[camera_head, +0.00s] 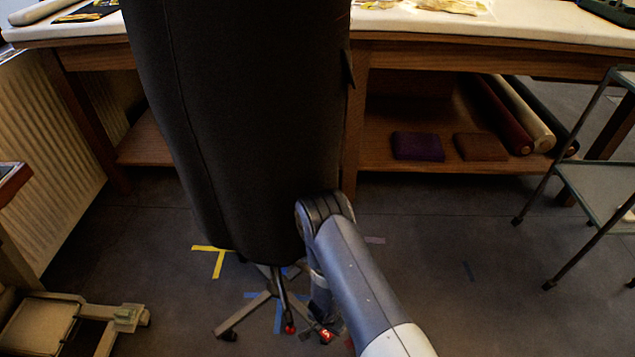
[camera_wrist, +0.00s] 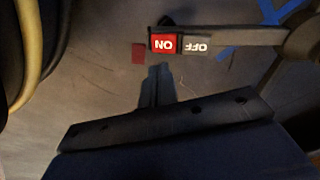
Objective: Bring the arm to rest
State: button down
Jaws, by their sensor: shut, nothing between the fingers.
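My gripper shows in the wrist view (camera_wrist: 157,72), its fingers together and empty. Its tips point at the caster pedal, with a red ON tab (camera_wrist: 163,43) and a grey OFF tab (camera_wrist: 195,46), just beyond them in the picture. Whether they touch it I cannot tell. In the head view my arm (camera_head: 355,275) reaches down to the floor beside the wheeled base of a tall dark dress form (camera_head: 245,120). The gripper is low by that base and mostly hidden by the arm there.
A long padded worktable (camera_head: 480,25) stands behind, its lower shelf holding fabric rolls (camera_head: 500,115) and two folded cloths (camera_head: 418,146). A metal trolley (camera_head: 600,165) is at right, a radiator (camera_head: 50,150) at left. Yellow tape (camera_head: 217,262) marks the floor. Floor at right centre is clear.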

notch_tip(320, 180, up, 4)
jog(key=shift+f+p, duration=0.15)
jog(key=shift+p, duration=1.1)
